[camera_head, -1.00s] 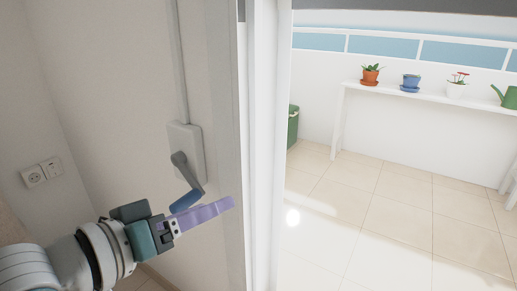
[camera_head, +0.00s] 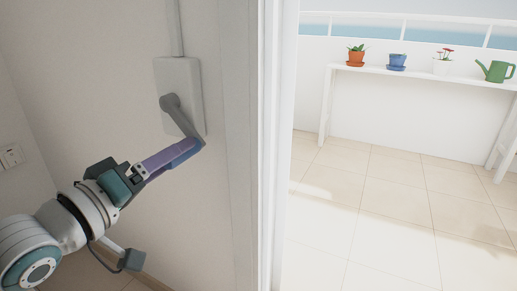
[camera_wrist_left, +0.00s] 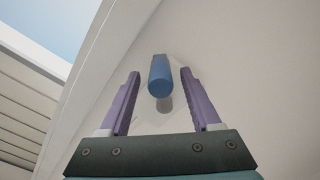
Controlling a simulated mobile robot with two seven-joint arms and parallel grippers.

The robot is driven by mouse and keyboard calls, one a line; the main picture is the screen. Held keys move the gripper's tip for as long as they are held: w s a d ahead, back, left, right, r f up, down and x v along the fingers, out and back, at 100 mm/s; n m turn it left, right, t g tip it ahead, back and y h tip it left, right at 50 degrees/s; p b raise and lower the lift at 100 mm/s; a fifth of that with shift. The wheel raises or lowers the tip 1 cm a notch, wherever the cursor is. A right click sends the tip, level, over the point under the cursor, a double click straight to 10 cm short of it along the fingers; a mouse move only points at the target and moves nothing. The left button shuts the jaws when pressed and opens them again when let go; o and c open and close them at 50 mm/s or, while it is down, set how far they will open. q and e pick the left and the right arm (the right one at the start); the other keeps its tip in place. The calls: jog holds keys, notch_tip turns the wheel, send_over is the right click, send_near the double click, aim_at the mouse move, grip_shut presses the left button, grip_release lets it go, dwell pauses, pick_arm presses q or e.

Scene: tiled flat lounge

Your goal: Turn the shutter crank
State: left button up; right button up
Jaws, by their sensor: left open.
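The shutter crank has a grey arm (camera_head: 180,116) on a white wall plate (camera_head: 185,88) and a blue handle (camera_head: 183,155) at its lower end. My left gripper (camera_head: 178,154) is at the handle, its purple fingers overlapping it in the head view. In the left wrist view, the blue handle (camera_wrist_left: 160,76) stands between the two parted fingers of the left gripper (camera_wrist_left: 157,85), with gaps showing on both sides. The left gripper is open. My right gripper is not in view.
A white door frame (camera_head: 275,150) stands close to the right of the crank. Beyond it is a tiled balcony with a white shelf (camera_head: 425,78) holding potted plants and a green watering can (camera_head: 495,70). A wall socket (camera_head: 11,156) is at the left.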

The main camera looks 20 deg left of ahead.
pick_arm(q)
jog(key=shift+w, duration=1.05)
grip_shut()
dwell(0.7)
